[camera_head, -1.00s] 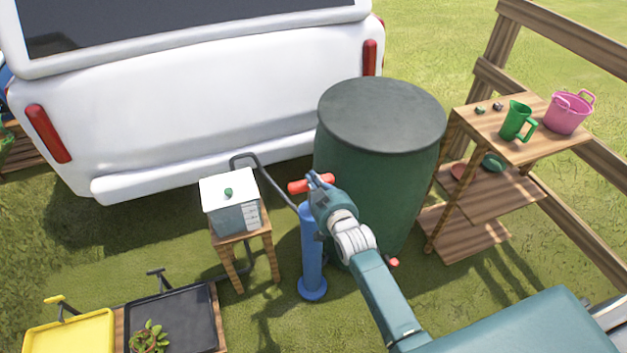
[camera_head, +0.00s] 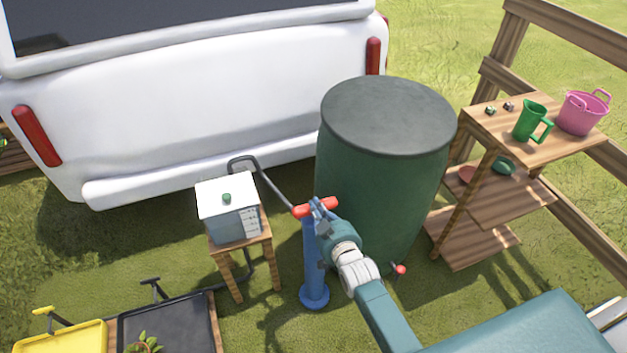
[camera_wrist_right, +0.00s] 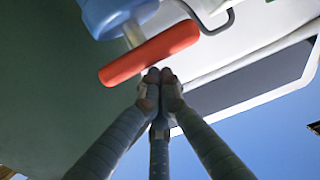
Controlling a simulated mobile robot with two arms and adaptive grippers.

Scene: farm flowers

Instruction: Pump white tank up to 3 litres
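The tank (camera_head: 236,227) is a small box with a white lid and green knob, standing on a wooden stool. It has scale marks on its right side; the water level is too small to read. The blue pump (camera_head: 313,262) stands upright right of the stool. Its red T-handle (camera_head: 328,204) is close above the pump body; it also shows in the right wrist view (camera_wrist_right: 150,52), with a short grey rod. My right gripper (camera_head: 318,207) is at the handle. In the right wrist view its fingertips (camera_wrist_right: 158,76) are together against or just beside the handle. My left gripper is out of view.
A large green barrel (camera_head: 378,190) with a small red-ended tap stands close right of the pump. A dark hose (camera_head: 262,172) runs near the tank. A white vehicle (camera_head: 200,110) is behind. A wooden shelf (camera_head: 475,195) stands right. Black and yellow trays are front left.

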